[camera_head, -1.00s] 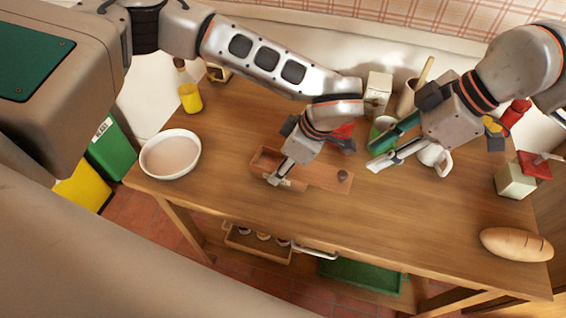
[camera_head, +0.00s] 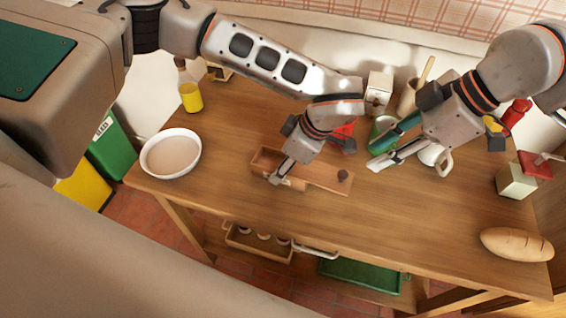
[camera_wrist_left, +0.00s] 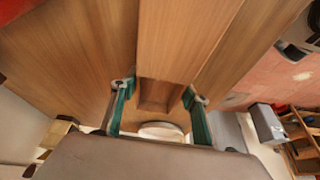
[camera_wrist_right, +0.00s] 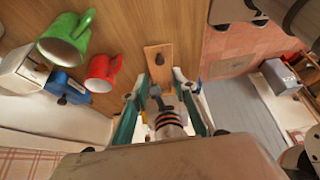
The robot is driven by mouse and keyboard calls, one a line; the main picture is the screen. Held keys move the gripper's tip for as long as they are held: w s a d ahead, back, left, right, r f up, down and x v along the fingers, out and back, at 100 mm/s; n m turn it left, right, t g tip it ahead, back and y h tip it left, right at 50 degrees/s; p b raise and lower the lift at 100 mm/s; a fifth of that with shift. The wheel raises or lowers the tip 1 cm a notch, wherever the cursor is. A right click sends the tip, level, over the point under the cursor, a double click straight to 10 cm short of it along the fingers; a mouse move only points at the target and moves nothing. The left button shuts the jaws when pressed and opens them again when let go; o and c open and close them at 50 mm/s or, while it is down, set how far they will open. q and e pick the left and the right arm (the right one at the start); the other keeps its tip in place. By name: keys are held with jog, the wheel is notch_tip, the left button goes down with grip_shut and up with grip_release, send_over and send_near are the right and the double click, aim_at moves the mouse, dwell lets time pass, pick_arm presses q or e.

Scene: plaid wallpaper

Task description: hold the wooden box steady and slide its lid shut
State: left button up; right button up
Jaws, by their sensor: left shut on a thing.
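The wooden box (camera_head: 263,158) stands on the table, its left end open. Its wooden lid (camera_head: 318,175) sticks out to the right, with a dark knob (camera_head: 342,175) near its far end. My left gripper (camera_head: 283,173) is shut on the box, its fingers along the two long sides; the left wrist view shows the box (camera_wrist_left: 160,94) between them. My right gripper (camera_head: 373,159) is open and empty, up and to the right of the knob, apart from it. The right wrist view shows the lid (camera_wrist_right: 158,78) ahead of its spread fingers.
A green mug (camera_wrist_right: 66,38) and a red mug (camera_wrist_right: 102,72) stand behind the lid. A white mug (camera_head: 445,162) is by my right gripper. A white bowl (camera_head: 170,155) is at the left and a bread loaf (camera_head: 516,244) at the right.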

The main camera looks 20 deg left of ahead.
grip_shut()
jog(key=w+d+f+m+g+y, duration=0.1)
jog(key=d+f+m+y, duration=0.4)
jog(key=m, duration=1.3)
jog(key=w+d+f+m+g+y, duration=0.15)
jog(key=d+m+y, duration=0.45)
jog(key=m, duration=1.1)
jog(key=shift+t+h, duration=0.35)
jog(key=shift+h, duration=0.25)
jog(key=x, duration=1.3)
jog(key=shift+s+f, duration=0.3)
jog(key=shift+f, duration=0.05)
